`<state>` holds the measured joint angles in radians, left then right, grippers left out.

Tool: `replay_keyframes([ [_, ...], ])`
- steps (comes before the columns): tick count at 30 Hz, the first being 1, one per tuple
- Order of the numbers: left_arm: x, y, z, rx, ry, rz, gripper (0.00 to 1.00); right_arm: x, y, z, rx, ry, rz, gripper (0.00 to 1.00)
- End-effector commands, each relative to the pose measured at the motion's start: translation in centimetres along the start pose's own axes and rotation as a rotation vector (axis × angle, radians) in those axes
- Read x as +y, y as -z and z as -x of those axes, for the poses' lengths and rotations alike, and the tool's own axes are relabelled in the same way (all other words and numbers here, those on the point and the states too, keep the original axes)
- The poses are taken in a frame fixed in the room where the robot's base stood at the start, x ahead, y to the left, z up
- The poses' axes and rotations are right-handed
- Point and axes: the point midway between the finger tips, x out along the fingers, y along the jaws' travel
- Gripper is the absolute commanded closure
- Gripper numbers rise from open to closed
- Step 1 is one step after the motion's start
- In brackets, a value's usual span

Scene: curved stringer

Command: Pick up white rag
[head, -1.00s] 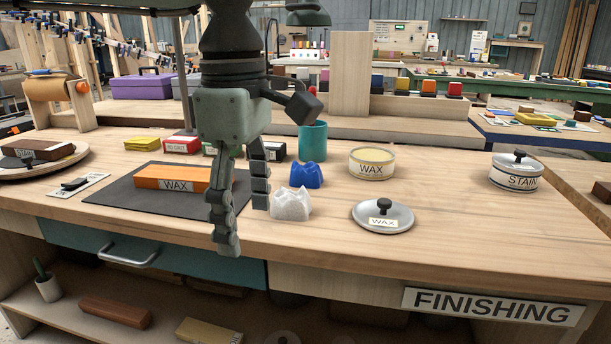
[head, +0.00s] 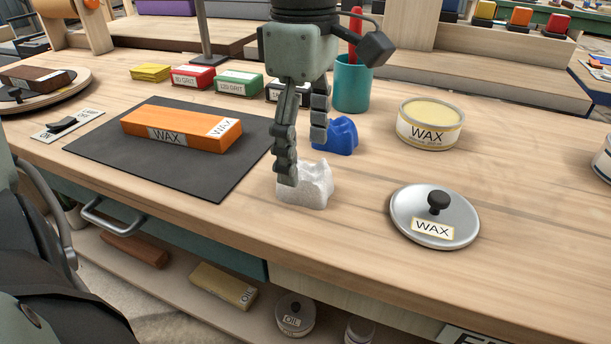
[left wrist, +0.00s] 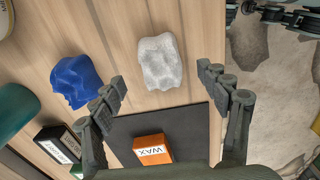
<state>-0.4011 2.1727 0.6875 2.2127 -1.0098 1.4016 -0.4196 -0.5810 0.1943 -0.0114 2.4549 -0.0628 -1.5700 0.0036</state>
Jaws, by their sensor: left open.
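The white rag (head: 306,186) is a crumpled lump on the wooden bench, just right of the dark mat. It also shows in the left wrist view (left wrist: 160,62), beyond and between the open fingertips. My left gripper (head: 303,160) is open and empty, pointing down. In the head view one finger covers part of the rag's left side. In the left wrist view (left wrist: 160,88) the fingers stand apart on both sides of the rag's line, with no clear contact.
A blue rag (head: 337,137) lies close behind the white one. A teal cup (head: 351,84) stands behind it. A wax lid (head: 435,216) and wax tin (head: 430,124) are to the right. An orange wax block (head: 180,128) lies on the dark mat (head: 215,178). Bare bench lies in front.

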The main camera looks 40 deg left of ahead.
Motion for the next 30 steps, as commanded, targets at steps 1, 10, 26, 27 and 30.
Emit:
replay_keyframes([
  [1,-0.3,0.0,-0.9,0.001,0.007,-0.002,0.25,0.0,0.0,0.0,0.000,0.000,0.000,0.60],
  [10,-0.3,0.0,-3.6,-0.001,0.000,0.003,0.25,0.1,0.0,0.3,0.002,-0.002,-0.001,0.60],
  [26,-0.3,0.0,-3.6,-0.001,0.000,0.002,0.68,0.1,0.0,0.3,0.002,-0.002,-0.001,0.60],
  [27,-0.3,0.0,-3.6,-0.001,-0.001,0.002,0.73,0.1,0.0,0.3,0.002,-0.002,-0.001,0.60],
  [30,-0.3,0.0,-3.6,-0.001,-0.001,0.002,0.77,0.1,0.0,0.3,0.002,-0.002,-0.001,0.60],
])
